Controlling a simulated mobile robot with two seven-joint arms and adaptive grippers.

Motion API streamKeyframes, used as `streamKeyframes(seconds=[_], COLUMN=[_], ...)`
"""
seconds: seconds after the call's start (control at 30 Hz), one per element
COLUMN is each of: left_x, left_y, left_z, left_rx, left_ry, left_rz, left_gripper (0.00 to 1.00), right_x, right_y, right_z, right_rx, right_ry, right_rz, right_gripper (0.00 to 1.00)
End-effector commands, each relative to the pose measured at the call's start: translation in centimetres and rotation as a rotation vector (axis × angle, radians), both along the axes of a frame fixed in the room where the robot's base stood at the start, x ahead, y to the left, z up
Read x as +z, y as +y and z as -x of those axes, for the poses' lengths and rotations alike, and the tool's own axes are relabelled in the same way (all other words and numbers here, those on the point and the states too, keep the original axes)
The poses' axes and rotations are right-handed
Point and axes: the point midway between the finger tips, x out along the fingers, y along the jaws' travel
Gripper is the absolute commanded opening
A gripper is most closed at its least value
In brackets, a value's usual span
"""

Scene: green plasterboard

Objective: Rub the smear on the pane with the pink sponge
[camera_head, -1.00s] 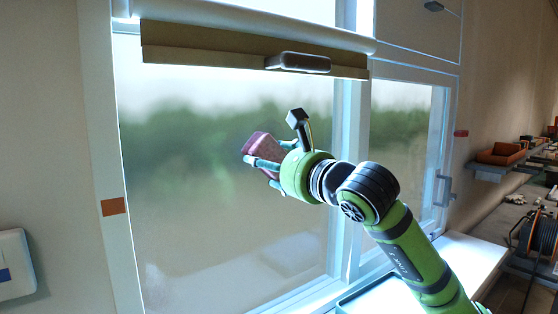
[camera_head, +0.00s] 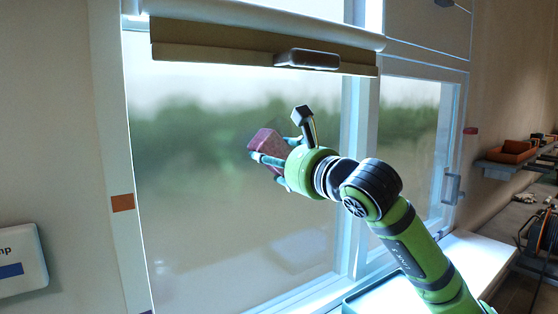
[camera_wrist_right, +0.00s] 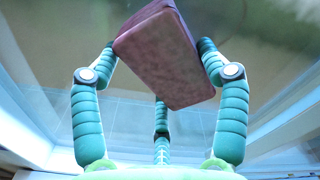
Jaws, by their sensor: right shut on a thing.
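The pink sponge (camera_head: 265,143) is a dull pink block in front of the large window pane (camera_head: 190,210). My right gripper (camera_head: 274,153), with teal jointed fingers, is shut on it. In the right wrist view the sponge (camera_wrist_right: 160,52) sits tilted between the fingers of the gripper (camera_wrist_right: 158,60), with its broad face showing. I cannot tell whether the sponge touches the glass. I cannot make out a clear smear; a faint pale patch (camera_head: 300,248) low on the pane could be a reflection. My left gripper is not in view.
A rolled blind with a dark handle (camera_head: 307,59) hangs across the top of the pane. A window handle (camera_head: 452,188) is on the right sash. A white sill or table (camera_head: 465,262) lies below my right arm. Shelves with an orange tray (camera_head: 512,151) stand at the right.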

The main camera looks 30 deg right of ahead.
Motion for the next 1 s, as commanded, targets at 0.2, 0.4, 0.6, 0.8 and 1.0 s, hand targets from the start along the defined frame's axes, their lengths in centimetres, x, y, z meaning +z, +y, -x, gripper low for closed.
streamKeyframes(seconds=[0.2, 0.4, 0.6, 0.8, 1.0], left_x=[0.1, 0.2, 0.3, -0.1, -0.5], left_y=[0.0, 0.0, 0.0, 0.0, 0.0], left_z=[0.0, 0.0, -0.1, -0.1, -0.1], left_rx=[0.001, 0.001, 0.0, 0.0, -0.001], left_ry=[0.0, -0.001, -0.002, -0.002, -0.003], left_rz=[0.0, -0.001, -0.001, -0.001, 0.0], left_gripper=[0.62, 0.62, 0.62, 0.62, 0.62], right_x=[0.1, 0.1, 0.0, -0.1, -0.1], right_y=[0.1, 0.2, 0.2, -0.8, -2.6], right_z=[-0.5, -0.8, -1.2, -1.3, -1.4], right_rx=[0.001, 0.001, 0.0, -0.004, -0.003], right_ry=[-0.001, -0.001, 0.0, -0.001, 0.0], right_rz=[-0.001, -0.001, 0.0, 0.001, 0.0], right_gripper=[0.42, 0.42, 0.42, 0.42, 0.42])
